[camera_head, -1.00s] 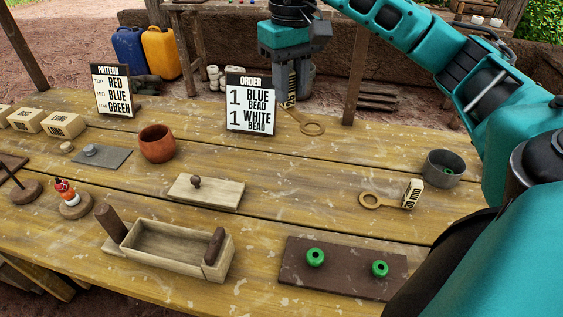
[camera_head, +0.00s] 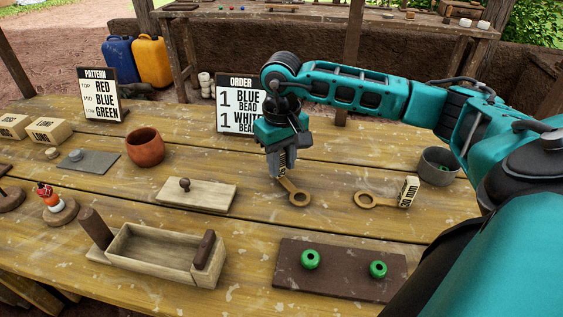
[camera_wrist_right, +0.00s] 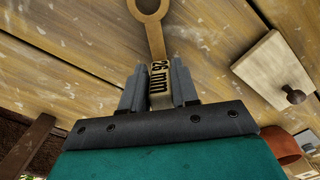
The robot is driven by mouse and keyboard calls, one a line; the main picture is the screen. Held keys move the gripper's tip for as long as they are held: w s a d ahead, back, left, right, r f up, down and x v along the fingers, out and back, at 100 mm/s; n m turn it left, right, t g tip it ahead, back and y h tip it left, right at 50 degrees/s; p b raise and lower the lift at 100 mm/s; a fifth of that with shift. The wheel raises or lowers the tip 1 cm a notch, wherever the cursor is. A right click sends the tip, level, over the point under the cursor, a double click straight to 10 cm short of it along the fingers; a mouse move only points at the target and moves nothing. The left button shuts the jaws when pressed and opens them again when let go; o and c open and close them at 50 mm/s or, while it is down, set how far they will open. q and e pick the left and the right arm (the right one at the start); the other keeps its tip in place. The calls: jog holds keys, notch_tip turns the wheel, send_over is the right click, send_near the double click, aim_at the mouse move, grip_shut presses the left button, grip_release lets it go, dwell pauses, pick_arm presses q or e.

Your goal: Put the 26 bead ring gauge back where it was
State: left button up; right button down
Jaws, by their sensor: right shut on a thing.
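The 26 mm bead ring gauge (camera_head: 300,199) is a flat tan ring on a handle, with a block marked "26 mm". My right gripper (camera_head: 280,172) is shut on that block, and the ring points towards the front of the table. In the right wrist view the gauge (camera_wrist_right: 152,38) sticks out from between the fingers of my right gripper (camera_wrist_right: 159,84). I cannot tell whether the ring touches the table. A second ring gauge (camera_head: 372,200) lies to the right, with an upright block whose label looks like "30 mm". My left gripper is not in view.
The order board (camera_head: 233,110) stands just behind my right gripper. A wooden lid (camera_head: 210,196) and a clay cup (camera_head: 145,148) are to the left. A dark bowl (camera_head: 437,168) is at right. A brown board (camera_head: 340,278) with two green beads lies in front.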

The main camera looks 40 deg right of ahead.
jog(key=shift+f, duration=0.35)
jog(key=c, duration=0.8)
grip_release()
jog(key=shift+c, duration=0.2)
notch_tip(320, 180, up, 12)
jog(key=shift+r+p, duration=0.2)
jog(key=shift+p, duration=0.45)
